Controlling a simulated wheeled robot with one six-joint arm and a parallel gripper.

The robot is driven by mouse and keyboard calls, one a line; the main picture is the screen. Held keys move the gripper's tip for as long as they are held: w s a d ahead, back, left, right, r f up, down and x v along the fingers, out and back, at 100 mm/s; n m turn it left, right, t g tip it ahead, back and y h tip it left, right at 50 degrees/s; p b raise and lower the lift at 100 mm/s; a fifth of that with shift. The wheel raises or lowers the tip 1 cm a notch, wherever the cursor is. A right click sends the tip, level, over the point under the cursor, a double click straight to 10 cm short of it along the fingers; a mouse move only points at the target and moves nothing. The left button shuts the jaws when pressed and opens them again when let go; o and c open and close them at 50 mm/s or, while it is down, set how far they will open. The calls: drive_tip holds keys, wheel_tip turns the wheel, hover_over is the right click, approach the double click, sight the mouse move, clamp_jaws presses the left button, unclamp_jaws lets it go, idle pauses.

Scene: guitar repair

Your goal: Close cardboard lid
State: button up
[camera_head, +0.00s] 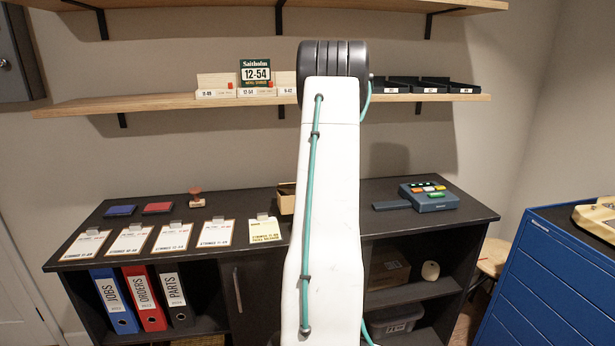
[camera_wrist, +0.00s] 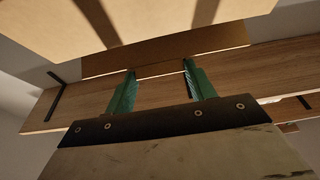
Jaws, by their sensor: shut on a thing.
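A cardboard box (camera_head: 287,198) stands on the dark cabinet top, mostly hidden behind my white arm. In the wrist view a broad brown cardboard panel (camera_wrist: 150,20), which looks like the lid, fills the top, with a narrower cardboard strip (camera_wrist: 170,50) below it. My gripper (camera_wrist: 160,68) has two green fingers standing apart, their tips at the cardboard. It is shut on the cardboard lid, though the exact contact is hard to see. In the head view my arm hides the gripper, and whether the lid is raised or down is hidden there.
A wooden shelf (camera_head: 180,102) with small boxes and black trays runs above the cabinet. Clipboards (camera_head: 174,237), ink pads (camera_head: 158,208), a stamp (camera_head: 196,197) and a keyed device (camera_head: 428,196) lie on the cabinet top. A blue drawer chest (camera_head: 560,270) stands at right.

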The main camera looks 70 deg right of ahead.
drive_tip(key=shift+s+a+f, duration=0.15)
drive_tip(key=shift+a+f, duration=0.15)
drive_tip(key=shift+f, duration=0.45)
drive_tip(key=o, duration=1.4)
drive_tip(key=shift+v, duration=3.9)
